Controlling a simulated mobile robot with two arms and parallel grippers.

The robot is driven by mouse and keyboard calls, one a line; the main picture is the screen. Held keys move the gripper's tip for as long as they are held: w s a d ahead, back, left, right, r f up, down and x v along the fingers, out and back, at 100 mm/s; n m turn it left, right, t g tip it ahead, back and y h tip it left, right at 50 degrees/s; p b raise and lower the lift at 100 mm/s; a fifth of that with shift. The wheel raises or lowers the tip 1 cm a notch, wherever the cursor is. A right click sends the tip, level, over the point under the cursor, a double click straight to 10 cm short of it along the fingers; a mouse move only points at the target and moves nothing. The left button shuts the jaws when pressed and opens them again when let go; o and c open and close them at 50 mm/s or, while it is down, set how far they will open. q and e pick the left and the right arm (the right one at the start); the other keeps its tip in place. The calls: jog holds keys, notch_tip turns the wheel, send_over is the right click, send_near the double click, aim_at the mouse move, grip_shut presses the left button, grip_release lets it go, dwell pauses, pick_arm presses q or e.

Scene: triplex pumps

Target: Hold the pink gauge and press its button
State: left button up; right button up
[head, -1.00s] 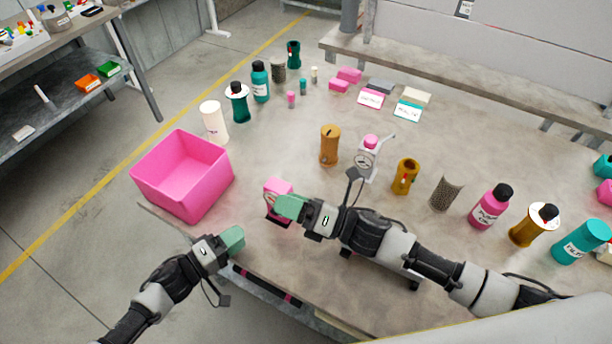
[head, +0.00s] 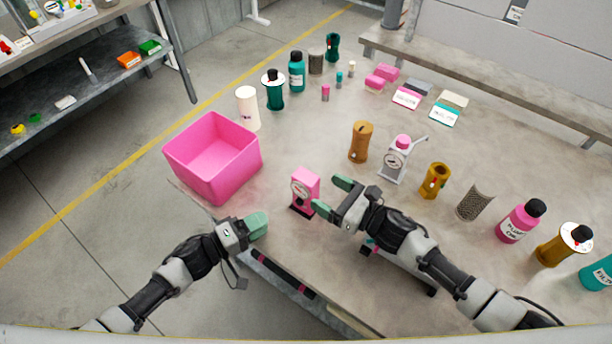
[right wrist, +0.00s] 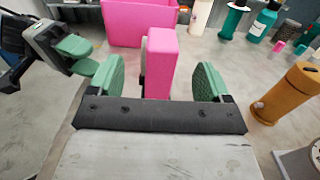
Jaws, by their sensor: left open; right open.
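The pink gauge (head: 305,190), a small upright box with a round dial on its front, stands on the table near its front edge. Its pink back and top also show in the right wrist view (right wrist: 160,62). My right gripper (head: 332,196) is open just right of the gauge. In the right wrist view, its green fingers (right wrist: 160,85) stand on either side of the gauge, apart from it. My left gripper (head: 256,226) is open and empty, left of and nearer than the gauge, by the table edge. I cannot make out the gauge's button.
A pink bin (head: 213,160) stands left of the gauge at the table's edge. A grey device with a pink top and dial (head: 397,160) and an orange-brown cylinder (head: 359,142) stand behind my right gripper. Several bottles line the right side.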

aim_at(305, 177)
jog(key=x, duration=0.7)
jog(key=shift+r, duration=0.25)
jog(key=c, duration=1.1)
pick_arm(q)
grip_shut()
dwell(0.7)
